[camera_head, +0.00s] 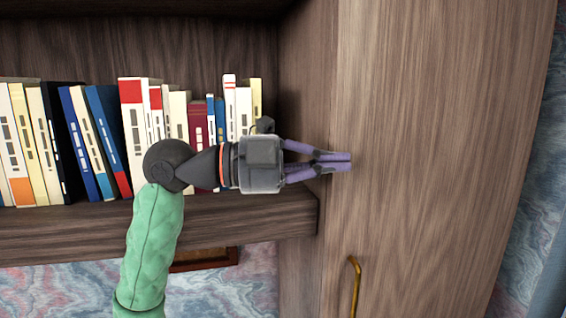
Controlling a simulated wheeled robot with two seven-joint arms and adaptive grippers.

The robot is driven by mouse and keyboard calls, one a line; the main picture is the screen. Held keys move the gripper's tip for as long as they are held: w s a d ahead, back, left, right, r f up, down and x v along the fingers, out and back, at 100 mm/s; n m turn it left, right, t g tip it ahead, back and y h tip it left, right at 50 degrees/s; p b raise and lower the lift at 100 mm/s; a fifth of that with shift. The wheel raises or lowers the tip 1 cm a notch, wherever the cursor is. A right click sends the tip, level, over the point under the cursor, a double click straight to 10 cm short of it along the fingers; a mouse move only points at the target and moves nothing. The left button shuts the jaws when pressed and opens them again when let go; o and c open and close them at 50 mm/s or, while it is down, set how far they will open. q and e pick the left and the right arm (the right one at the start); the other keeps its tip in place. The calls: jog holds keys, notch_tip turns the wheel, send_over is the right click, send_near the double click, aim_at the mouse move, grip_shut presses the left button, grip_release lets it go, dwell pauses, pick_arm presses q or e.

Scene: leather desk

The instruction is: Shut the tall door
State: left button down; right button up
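The tall door (430,130) is a brown wood-grain panel filling the right part of the head view. A curved brass-coloured handle (355,285) sits low near its left edge. I cannot tell for sure how far the door stands open. My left gripper (348,162) points right, with its purple fingers close together and nothing seen between them. Its fingertips overlap the left edge of the door in the picture; I cannot tell whether they touch it. My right gripper is not in view.
A wooden shelf (230,222) with a row of several books (105,135) lies behind my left arm, left of the door. A wooden upright (303,90) stands between shelf and door. Marbled blue and pink wall shows at lower left and far right.

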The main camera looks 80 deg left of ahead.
pick_arm(q)
jog(key=s+a, duration=0.2)
jog(key=s, duration=0.8)
jog(key=shift+s, duration=0.25)
jog(key=shift+d, duration=0.1)
